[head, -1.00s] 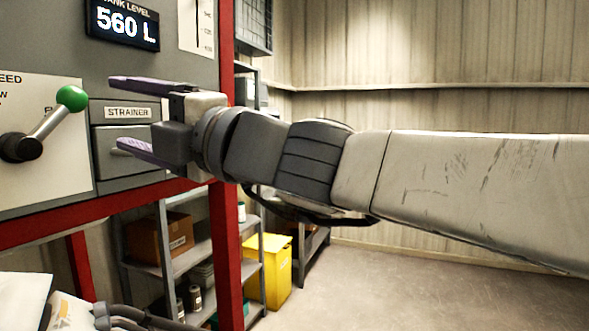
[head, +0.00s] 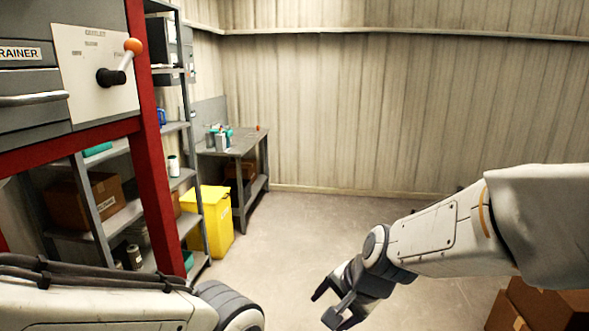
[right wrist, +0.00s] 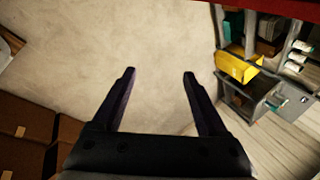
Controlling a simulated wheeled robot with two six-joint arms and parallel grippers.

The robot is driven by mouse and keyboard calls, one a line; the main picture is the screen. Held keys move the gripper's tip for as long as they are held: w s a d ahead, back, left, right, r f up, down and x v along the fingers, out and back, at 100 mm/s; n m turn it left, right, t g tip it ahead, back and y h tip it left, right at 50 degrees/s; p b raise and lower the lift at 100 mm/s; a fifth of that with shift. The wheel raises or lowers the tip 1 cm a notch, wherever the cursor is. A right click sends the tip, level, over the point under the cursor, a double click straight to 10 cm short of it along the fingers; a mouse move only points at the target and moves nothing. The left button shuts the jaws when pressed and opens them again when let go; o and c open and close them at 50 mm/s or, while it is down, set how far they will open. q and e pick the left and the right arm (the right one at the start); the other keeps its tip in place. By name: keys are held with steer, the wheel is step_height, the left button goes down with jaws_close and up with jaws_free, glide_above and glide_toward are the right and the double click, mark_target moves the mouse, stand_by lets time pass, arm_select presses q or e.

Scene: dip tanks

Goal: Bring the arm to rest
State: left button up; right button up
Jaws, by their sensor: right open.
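My right arm comes in from the right in the head view, bent downward. Its dark gripper (head: 327,305) hangs low over bare floor, clear of the tank panel. In the right wrist view the two fingers of the right gripper (right wrist: 160,73) stand apart with only concrete floor between them, so it is open and empty. Part of my left arm crosses the lower left of the head view; its gripper is out of the picture.
A red-framed panel with an orange-knobbed lever (head: 124,62) and a strainer drawer (head: 35,99) stands at left. Beyond are grey shelves, a yellow bin (head: 216,222) and a grey workbench (head: 240,143). Brown boxes (head: 545,308) sit at lower right. The middle floor is open.

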steer(key=s+d+f+n+g+h, duration=0.1)
steer(key=s+d+f+n+h, duration=0.1)
steer(key=s+d+f+n, duration=0.3)
steer(key=s+d+f+n+g+h, duration=0.1)
steer(key=s+d+f+n, duration=0.1)
steer(key=d+n, duration=0.35)
steer(key=s+a+r+n+g+b, duration=0.2)
steer(key=s+a+n, duration=0.4)
steer(key=s+a, duration=0.6)
steer(key=shift+s+a+r+g+y+b, duration=0.35)
steer(key=shift+s+r, duration=0.25)
steer(key=shift+s, duration=0.25)
